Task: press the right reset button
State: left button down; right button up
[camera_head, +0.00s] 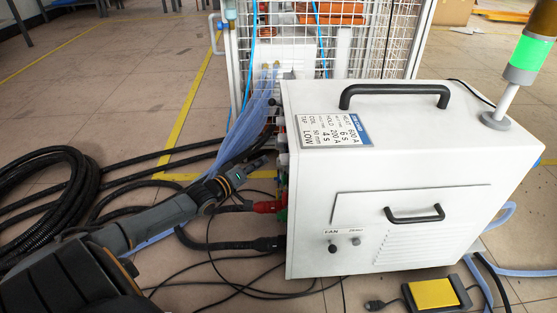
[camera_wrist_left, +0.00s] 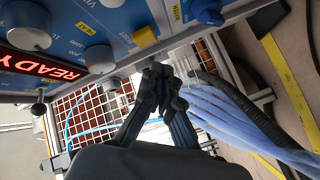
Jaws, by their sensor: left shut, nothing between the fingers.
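The white heater cabinet (camera_head: 390,150) stands at the centre right in the head view; its left side, facing my left gripper, is mostly hidden there. In the left wrist view its blue control panel (camera_wrist_left: 120,20) shows at the top, with a red READY display (camera_wrist_left: 40,62), grey knobs (camera_wrist_left: 100,58) and small yellow labels. A yellow square piece (camera_wrist_left: 145,37) sits at the panel's lower edge; I cannot tell if it is a reset button. My left gripper (camera_head: 266,160) is shut and empty beside the cabinet's left side. Its fingertips (camera_wrist_left: 163,72) appear just below the panel edge.
Clear and blue hoses (camera_head: 250,125) run down left of the cabinet. Black cables (camera_head: 40,175) lie coiled on the floor. A wire cage (camera_head: 390,40) stands behind. A yellow pedal (camera_head: 434,293) and a green signal lamp (camera_head: 528,55) are at the right.

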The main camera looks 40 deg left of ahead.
pick_arm(q)
jog(key=s+a, duration=0.2)
jog(key=shift+s+a+p, duration=0.15)
jog(key=shift+a+p, duration=0.15)
jog(key=shift+a, duration=0.05)
dwell(0.8)
